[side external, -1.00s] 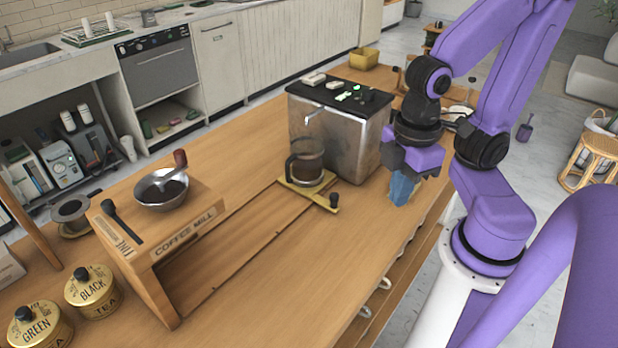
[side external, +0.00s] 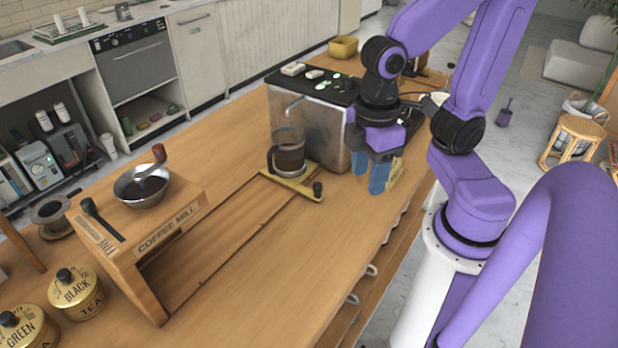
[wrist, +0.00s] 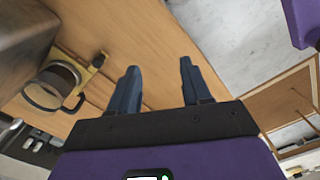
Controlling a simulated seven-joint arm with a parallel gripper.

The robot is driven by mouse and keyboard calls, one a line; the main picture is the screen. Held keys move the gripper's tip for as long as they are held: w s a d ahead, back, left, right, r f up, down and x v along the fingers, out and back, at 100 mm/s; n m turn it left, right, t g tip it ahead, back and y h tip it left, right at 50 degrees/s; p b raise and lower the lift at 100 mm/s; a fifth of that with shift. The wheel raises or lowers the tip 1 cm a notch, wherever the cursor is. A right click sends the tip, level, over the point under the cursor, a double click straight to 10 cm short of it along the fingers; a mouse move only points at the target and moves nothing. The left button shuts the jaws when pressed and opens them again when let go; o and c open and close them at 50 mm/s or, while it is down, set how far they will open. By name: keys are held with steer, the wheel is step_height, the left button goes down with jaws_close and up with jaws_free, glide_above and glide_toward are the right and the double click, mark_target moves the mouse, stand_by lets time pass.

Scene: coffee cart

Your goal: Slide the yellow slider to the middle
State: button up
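The yellow slider (side external: 298,188) is a flat yellow plate with a dark knob (side external: 318,187) at its right end. It sits in a groove on the wooden counter by the metal coffee machine. A glass pot with dark contents (side external: 287,160) stands on it. The slider (wrist: 92,73) and pot (wrist: 52,84) also show in the wrist view, left of the fingers. My gripper (side external: 376,176) is above the counter, right of the knob and apart from it. Its blue fingers (wrist: 155,84) are spread, with nothing between them.
The metal machine (side external: 310,120) stands behind the slider. The wooden coffee mill stand (side external: 135,225) is at the groove's left end, with a bowl (side external: 142,188) on top. Tea tins (side external: 75,294) stand front left. The counter front (side external: 275,270) is clear.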

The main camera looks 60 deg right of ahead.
steer(key=w+r+m+g+h, duration=0.15)
steer(key=w+m, duration=0.25)
steer(key=w, duration=0.7)
steer(key=m+g, duration=0.3)
steer(key=m, duration=0.2)
glide_toward(319, 184)
steer(key=shift+y, duration=0.25)
steer(key=x, duration=1)
steer(key=shift+d, duration=0.2)
jaws_close()
